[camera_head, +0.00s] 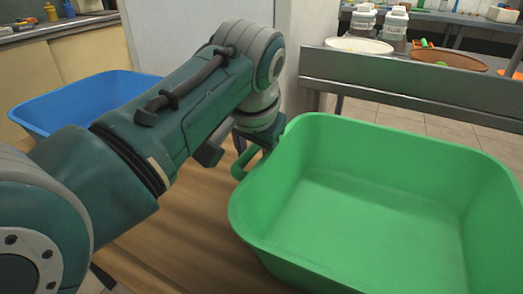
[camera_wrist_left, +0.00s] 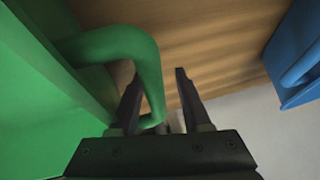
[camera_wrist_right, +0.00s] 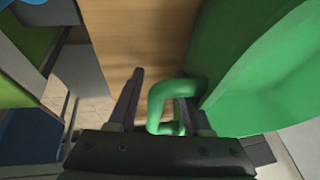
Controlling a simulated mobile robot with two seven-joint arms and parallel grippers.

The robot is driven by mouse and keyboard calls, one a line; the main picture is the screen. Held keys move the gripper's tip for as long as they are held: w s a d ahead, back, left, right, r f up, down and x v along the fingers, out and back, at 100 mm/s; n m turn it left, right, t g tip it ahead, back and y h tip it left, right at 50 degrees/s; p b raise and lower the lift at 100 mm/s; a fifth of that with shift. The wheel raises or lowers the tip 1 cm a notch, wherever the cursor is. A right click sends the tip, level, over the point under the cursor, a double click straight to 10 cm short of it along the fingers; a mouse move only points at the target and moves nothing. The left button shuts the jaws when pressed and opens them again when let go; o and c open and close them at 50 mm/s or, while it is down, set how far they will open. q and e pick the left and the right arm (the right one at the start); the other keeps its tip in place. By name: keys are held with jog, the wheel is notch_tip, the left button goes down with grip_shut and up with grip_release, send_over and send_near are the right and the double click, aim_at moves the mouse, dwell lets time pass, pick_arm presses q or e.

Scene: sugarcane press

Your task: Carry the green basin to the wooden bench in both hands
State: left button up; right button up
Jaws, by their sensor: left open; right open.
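The green basin (camera_head: 370,210) is empty and stands on a wooden surface (camera_head: 185,235) at the right of the head view. My left gripper (camera_head: 240,152) is at the basin's left handle, partly hidden by its wrist. In the left wrist view, my left gripper (camera_wrist_left: 158,74) is open, with the green handle (camera_wrist_left: 150,65) between its fingers. In the right wrist view, my right gripper (camera_wrist_right: 160,74) is open, with the other green handle (camera_wrist_right: 170,90) between its fingers. My right gripper is out of the head view.
A blue basin (camera_head: 75,95) stands at the left, behind my left arm; it also shows in the left wrist view (camera_wrist_left: 295,60). A steel table (camera_head: 420,85) behind the green basin bears white jars (camera_head: 390,25), a round white dish (camera_head: 358,46) and a brown tray (camera_head: 450,60).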

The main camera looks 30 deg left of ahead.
jog(key=shift+r, duration=0.1)
pick_arm(q)
jog(key=v, duration=1.2)
pick_arm(e)
jog(key=v, duration=1.2)
pick_arm(q)
jog(key=p+v, duration=0.7)
jog(key=p, duration=0.3)
jog(key=shift+r+p, duration=0.25)
jog(key=shift+p, duration=0.1)
pick_arm(e)
notch_tip(320, 180, up, 11)
jog(key=shift+f, duration=0.2)
pick_arm(q)
jog(key=shift+s, duration=0.15)
notch_tip(320, 180, up, 6)
jog(key=p, duration=0.7)
jog(key=shift+p, duration=0.35)
pick_arm(e)
notch_tip(320, 180, up, 8)
jog(key=shift+f, duration=0.15)
